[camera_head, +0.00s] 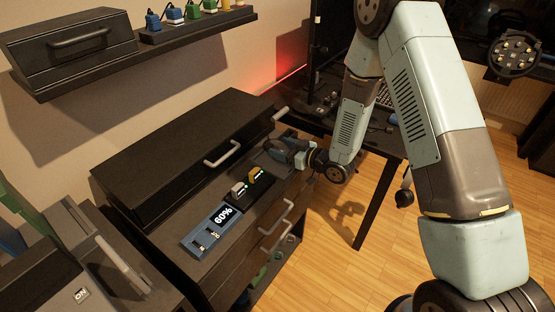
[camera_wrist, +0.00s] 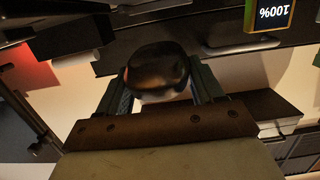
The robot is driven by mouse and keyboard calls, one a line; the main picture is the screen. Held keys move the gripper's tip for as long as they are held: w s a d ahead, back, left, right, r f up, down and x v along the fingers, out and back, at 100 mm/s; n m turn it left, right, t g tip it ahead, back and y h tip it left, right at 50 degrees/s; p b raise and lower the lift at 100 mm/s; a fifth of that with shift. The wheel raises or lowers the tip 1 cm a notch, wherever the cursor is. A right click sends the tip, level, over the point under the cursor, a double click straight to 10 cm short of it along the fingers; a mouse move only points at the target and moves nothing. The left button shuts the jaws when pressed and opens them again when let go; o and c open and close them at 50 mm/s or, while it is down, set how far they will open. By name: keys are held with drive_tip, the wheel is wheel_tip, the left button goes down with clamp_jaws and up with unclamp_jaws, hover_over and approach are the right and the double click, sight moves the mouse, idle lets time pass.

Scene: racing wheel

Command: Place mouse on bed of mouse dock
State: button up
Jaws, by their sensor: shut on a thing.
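My gripper (camera_wrist: 161,80) is shut on a dark, rounded, glossy object that looks like the mouse (camera_wrist: 157,65) in the wrist view. One finger is on each side of it, and its underside is hidden. In the head view my gripper (camera_head: 286,150) is over the right end of the dark cabinet top, and the mouse is too small to make out there. I cannot tell for sure which thing is the mouse dock. A blue panel (camera_head: 203,238) reading 60% lies on the cabinet's front ledge.
A black block (camera_head: 242,197) with grey and yellow units stands on the ledge beside the blue panel. A long black lidded box (camera_head: 180,155) with a handle is behind it. Drawer handles (camera_head: 276,219) stick out in front. A desk (camera_head: 345,135) stands to the right.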

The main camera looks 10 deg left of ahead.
sight(278, 165)
drive_tip(key=shift+s+a+f, duration=0.2)
drive_tip(key=shift+a+f, duration=0.55)
drive_tip(key=shift+f, duration=0.25)
drive_tip(key=shift+a+f, duration=0.1)
drive_tip(key=shift+f, duration=1.45)
drive_tip(key=o, duration=1.1)
drive_tip(key=v, duration=1.2)
